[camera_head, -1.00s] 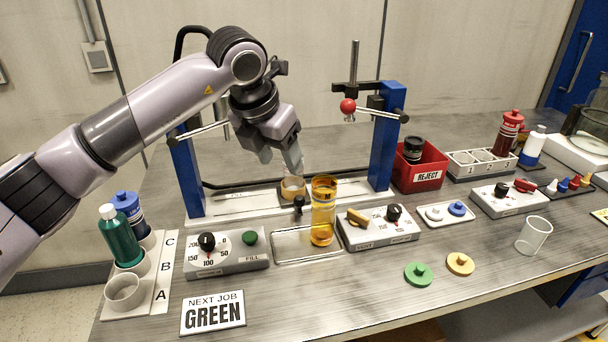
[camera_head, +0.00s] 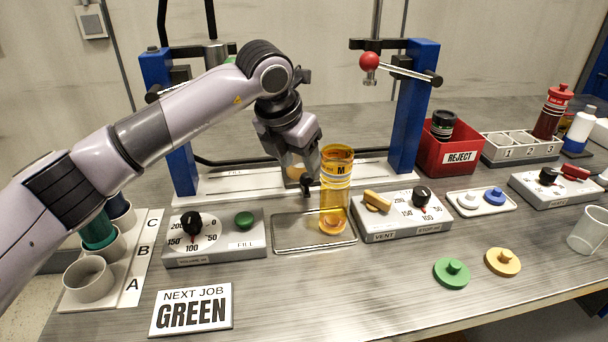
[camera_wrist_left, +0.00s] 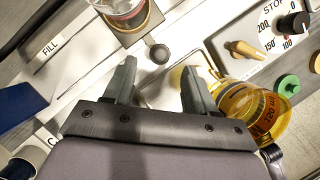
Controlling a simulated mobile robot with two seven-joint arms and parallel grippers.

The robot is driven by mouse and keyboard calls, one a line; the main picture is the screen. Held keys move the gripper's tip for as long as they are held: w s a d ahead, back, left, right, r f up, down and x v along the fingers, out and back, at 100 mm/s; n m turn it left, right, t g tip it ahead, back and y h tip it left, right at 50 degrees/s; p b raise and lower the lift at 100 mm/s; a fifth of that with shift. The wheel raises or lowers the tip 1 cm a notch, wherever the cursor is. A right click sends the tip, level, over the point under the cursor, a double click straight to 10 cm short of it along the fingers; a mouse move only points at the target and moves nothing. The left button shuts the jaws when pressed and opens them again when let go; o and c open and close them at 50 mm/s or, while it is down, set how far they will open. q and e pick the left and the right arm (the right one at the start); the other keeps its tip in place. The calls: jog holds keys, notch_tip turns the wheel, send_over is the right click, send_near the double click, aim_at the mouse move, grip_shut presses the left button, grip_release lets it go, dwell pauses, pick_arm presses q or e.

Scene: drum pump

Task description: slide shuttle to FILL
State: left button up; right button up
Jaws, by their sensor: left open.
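The shuttle (camera_wrist_left: 128,22) is a carrier with a clear round cup on the white rail (camera_wrist_left: 82,58). Its dark round knob (camera_wrist_left: 157,52) faces my left gripper (camera_wrist_left: 158,78). The gripper is open, with the knob just ahead of and between its fingertips; I see no grip on it. In the head view the left gripper (camera_head: 302,168) hides most of the shuttle; a tan part (camera_head: 295,173) shows behind the fingers. The FILL mark (camera_wrist_left: 50,48) is on the rail, left of the shuttle in both views. My right gripper is not in view.
A tall amber cylinder (camera_head: 336,190) stands on the metal tray (camera_head: 285,232), close to the gripper's right. Blue posts (camera_head: 410,105) flank the rail. A FILL control box (camera_head: 215,250) and a VENT box (camera_head: 400,230) stand in front. The rail toward FILL looks clear.

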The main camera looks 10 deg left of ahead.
aim_at(305, 176)
pick_arm(q)
jog(key=shift+x, duration=2.1)
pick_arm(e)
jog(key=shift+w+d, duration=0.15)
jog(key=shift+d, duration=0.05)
pick_arm(q)
grip_shut()
jog(key=shift+s+a, duration=0.1)
jog(key=shift+a, duration=0.25)
jog(key=s+a, duration=0.1)
jog(key=a, duration=0.2)
jog(key=s+a+b, duration=0.1)
jog(key=s+a, duration=0.1)
jog(key=a, duration=0.2)
jog(key=s+a+b, duration=0.1)
jog(key=a, duration=0.3)
jog(key=shift+s+a, duration=0.25)
jog(key=shift+s, duration=0.15)
jog(key=shift+s+a, duration=0.25)
jog(key=shift+a, duration=0.5)
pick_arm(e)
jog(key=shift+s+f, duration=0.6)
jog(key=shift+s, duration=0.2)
